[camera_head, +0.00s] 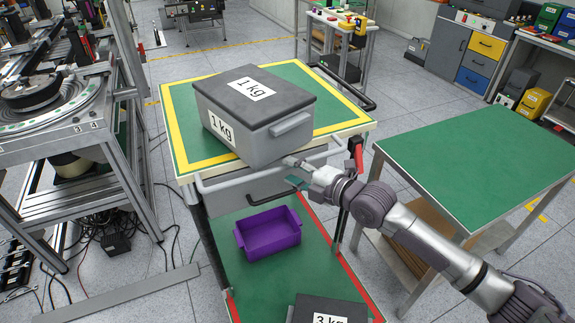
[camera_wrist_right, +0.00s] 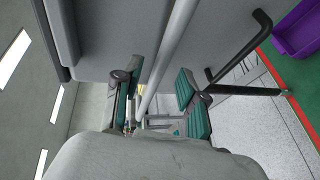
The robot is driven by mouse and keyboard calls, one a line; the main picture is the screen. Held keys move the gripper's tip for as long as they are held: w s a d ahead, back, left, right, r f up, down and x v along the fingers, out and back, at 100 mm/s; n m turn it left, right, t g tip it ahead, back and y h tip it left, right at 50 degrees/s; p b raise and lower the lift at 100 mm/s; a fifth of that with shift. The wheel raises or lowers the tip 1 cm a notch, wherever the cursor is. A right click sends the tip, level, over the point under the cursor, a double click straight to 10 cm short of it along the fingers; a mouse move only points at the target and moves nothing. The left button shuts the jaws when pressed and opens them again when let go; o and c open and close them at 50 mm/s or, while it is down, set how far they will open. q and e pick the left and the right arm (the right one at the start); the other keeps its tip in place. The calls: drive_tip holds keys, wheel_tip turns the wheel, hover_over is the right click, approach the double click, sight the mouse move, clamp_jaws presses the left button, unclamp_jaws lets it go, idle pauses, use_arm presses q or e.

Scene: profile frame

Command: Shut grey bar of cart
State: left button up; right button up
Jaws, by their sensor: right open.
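The cart (camera_head: 183,167) has a green top with a yellow border. Its grey bar (camera_head: 240,178) runs along the near side, just below the top edge, above a drawer with a black handle. My right gripper (camera_head: 291,170) is at this bar, right of its middle. In the right wrist view the grey bar (camera_wrist_right: 172,52) passes between the two green-padded fingers of the open gripper (camera_wrist_right: 160,98). Clear space shows between the bar and the right-hand finger; whether the other finger touches it I cannot tell. My left gripper is out of view.
A grey box marked 1 kg (camera_head: 257,113) stands on the cart top above the bar. A purple crate (camera_head: 270,236) and a dark 3 kg box (camera_head: 325,309) are on the lower shelf. A green-topped table (camera_head: 480,150) stands close on the right.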

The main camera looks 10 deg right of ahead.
drive_tip(key=shift+x, duration=1.15)
clamp_jaws()
